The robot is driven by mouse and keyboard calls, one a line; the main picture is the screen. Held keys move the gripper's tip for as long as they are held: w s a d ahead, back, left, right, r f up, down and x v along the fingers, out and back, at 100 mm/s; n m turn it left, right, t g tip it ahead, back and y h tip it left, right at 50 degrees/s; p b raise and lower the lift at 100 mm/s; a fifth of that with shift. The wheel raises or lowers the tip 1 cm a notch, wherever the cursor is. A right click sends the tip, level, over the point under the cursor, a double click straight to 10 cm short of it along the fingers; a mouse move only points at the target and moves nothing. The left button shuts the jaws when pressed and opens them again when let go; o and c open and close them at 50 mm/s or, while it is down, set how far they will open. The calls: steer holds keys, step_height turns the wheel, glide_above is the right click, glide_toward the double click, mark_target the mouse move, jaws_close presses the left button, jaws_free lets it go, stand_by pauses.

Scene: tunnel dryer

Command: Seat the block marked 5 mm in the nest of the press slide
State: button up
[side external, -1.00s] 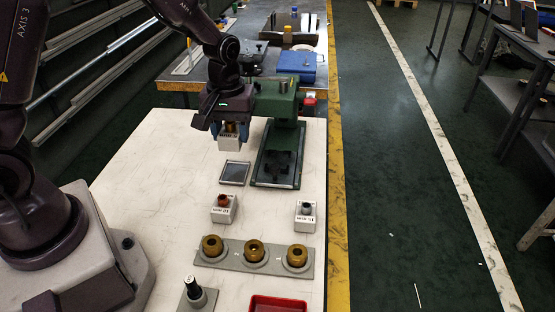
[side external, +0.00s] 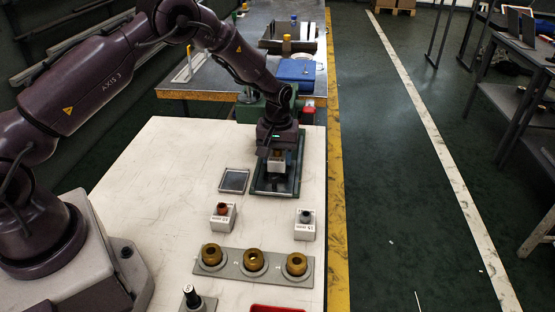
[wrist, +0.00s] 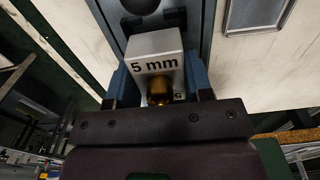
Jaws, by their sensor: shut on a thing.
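The white block marked 5 mm (wrist: 155,52) with a brass knob (wrist: 159,92) is held between the blue fingers of my gripper (wrist: 158,80). In the side view my gripper (side external: 277,160) is over the slide of the green press, and the block (side external: 278,168) shows below it. The press slide (side external: 274,188) is a dark plate in a green frame. The nest is mostly hidden behind the block and gripper; dark nest parts (wrist: 168,20) show just beyond the block in the wrist view. I cannot tell whether the block touches the slide.
Two other marked blocks, one with a reddish knob (side external: 222,215) and one with a grey knob (side external: 304,224), stand nearer. A grey holder (side external: 232,262) carries brass rings. The white table's left part is clear.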

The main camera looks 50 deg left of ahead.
steer(key=shift+f, duration=0.7)
steer(key=shift+f, duration=0.3)
steer(key=o, duration=1)
steer(key=shift+s+f, duration=0.1)
steer(key=shift+f, duration=0.1)
steer(key=shift+o, duration=0.3)
steer(key=shift+s+f, duration=0.1)
